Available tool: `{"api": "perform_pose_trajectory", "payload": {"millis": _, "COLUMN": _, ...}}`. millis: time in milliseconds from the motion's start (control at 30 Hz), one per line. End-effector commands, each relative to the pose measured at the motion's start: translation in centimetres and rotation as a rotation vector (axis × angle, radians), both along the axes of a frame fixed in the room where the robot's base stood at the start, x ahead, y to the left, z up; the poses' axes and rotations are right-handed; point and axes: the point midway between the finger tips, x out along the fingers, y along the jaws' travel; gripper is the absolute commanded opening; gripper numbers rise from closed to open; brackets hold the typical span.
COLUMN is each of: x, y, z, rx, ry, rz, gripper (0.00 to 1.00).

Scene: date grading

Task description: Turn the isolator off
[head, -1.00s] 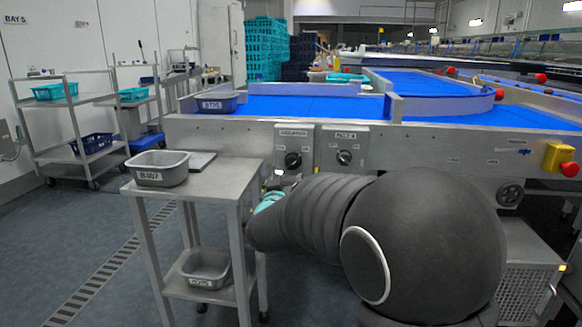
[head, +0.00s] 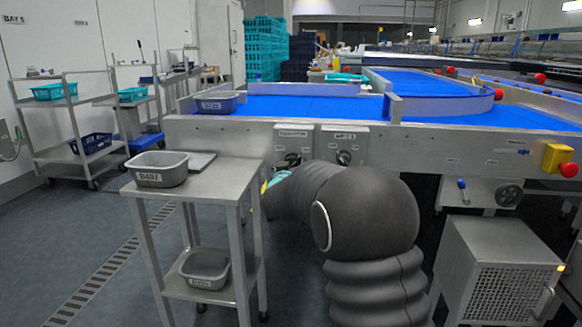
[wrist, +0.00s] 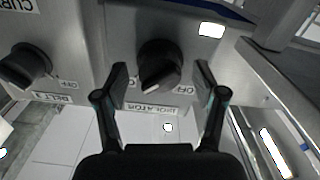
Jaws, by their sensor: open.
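The isolator (head: 293,138) is a grey labelled box with a dark rotary knob on the conveyor's front side in the head view. In the wrist view the isolator knob (wrist: 160,62) is black, with a pale mark on its lower edge. The word OFF shows to its lower right, and the ISOLATOR label below it reads upside down. My gripper (wrist: 161,80) is open, with one finger on each side of the knob and a visible gap on both sides. In the head view my gripper is small beside the table, its fingertips hard to make out.
A second switch box (head: 343,139) with a similar knob (head: 344,158) is right of the isolator; it also shows left in the wrist view. A steel table (head: 215,178) with a grey tub (head: 160,178) stands close at left. A red-and-yellow stop button (head: 568,170) is far right.

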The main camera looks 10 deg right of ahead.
Motion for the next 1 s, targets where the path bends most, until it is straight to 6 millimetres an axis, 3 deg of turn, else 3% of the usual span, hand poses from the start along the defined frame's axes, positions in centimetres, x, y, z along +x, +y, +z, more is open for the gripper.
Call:
{"api": "perform_pose_trajectory", "payload": {"millis": 100, "x": -0.02, "y": 0.00, "z": 0.01, "rx": 0.000, "ry": 0.000, "rz": 0.000, "gripper": 0.70}}
{"api": "perform_pose_trajectory", "payload": {"millis": 300, "x": -0.04, "y": 0.02, "z": 0.02, "rx": 0.000, "ry": 0.000, "rz": 0.000, "gripper": 0.20}}
{"api": "perform_pose_trajectory", "payload": {"millis": 367, "x": -0.04, "y": 0.01, "z": 0.01, "rx": 0.000, "ry": 0.000, "rz": 0.000, "gripper": 0.10}}
{"api": "perform_pose_trajectory", "payload": {"millis": 667, "x": -0.03, "y": 0.03, "z": 0.19, "rx": -0.030, "ry": 0.010, "rz": 0.001, "gripper": 0.10}}
{"api": "perform_pose_trajectory", "payload": {"millis": 1000, "x": -0.02, "y": 0.03, "z": 0.46, "rx": -0.231, "ry": 0.077, "rz": 0.001, "gripper": 0.10}}
